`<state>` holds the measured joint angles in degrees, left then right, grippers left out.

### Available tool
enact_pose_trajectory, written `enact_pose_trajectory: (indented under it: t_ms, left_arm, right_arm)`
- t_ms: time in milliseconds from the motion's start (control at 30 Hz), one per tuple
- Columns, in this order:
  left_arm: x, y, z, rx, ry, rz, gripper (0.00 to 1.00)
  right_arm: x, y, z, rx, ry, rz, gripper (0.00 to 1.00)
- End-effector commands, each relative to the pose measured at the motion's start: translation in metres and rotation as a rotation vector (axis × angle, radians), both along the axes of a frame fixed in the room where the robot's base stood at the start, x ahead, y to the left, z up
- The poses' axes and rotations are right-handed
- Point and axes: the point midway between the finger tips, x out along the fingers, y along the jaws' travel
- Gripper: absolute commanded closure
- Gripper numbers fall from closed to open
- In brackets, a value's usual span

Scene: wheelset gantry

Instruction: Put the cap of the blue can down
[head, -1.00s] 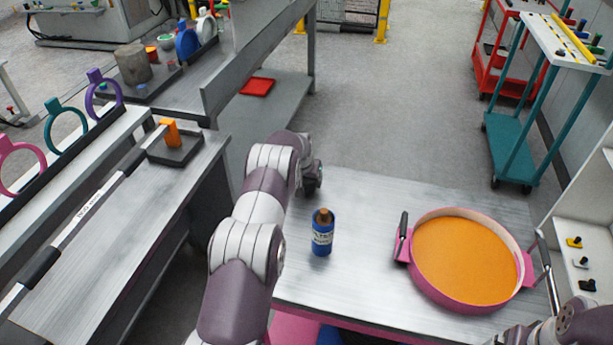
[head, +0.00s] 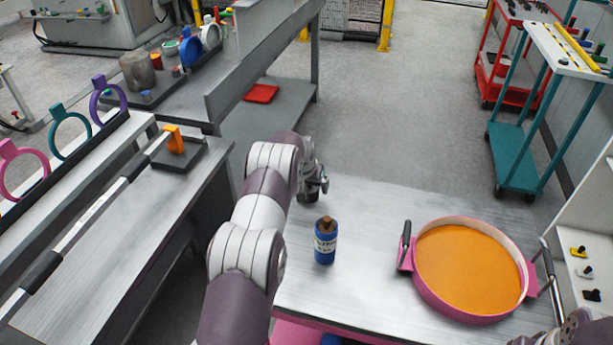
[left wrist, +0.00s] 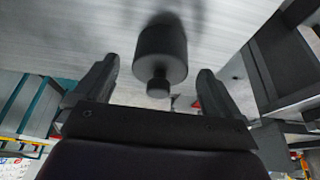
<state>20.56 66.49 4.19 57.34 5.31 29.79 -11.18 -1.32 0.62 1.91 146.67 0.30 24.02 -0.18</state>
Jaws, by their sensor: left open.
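The blue can (head: 325,243) stands upright on the metal table (head: 370,285), its brown top showing. My left gripper (head: 320,188) is near the table's far left corner, behind the can and apart from it. In the left wrist view my left gripper (left wrist: 155,92) has its two fingers spread wide. A dark round piece with a small knob, seemingly the cap (left wrist: 160,52), shows between and beyond the fingertips against the grey surface. No finger visibly touches it. In the head view I cannot make out the cap. Only a dark part of my right arm shows at the bottom right corner.
A pink round pan (head: 468,270) with orange contents and side handles fills the table's right part. Left is a grey bench (head: 110,255) with an orange-handled piece (head: 174,140). A teal trolley (head: 515,157) stands behind right. The table's middle is clear.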

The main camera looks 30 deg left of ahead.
Motion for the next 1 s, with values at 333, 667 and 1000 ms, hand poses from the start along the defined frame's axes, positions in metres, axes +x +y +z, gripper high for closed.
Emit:
enact_pose_trajectory:
  t_ms: [333,667,1000]
  left_arm:
    - [-0.030,-0.007,0.075,0.001,-0.003,0.000,0.02]
    - [-0.126,-0.118,0.125,-0.026,0.100,-0.107,0.02]
    - [-0.340,-0.214,0.129,-0.032,0.264,-0.254,0.02]
  right_arm:
    - [0.000,0.000,-0.016,0.000,0.000,0.000,0.07]
    - [0.000,0.000,-0.016,0.000,0.000,0.000,0.07]
    - [0.000,0.000,-0.016,0.000,0.000,0.000,0.07]
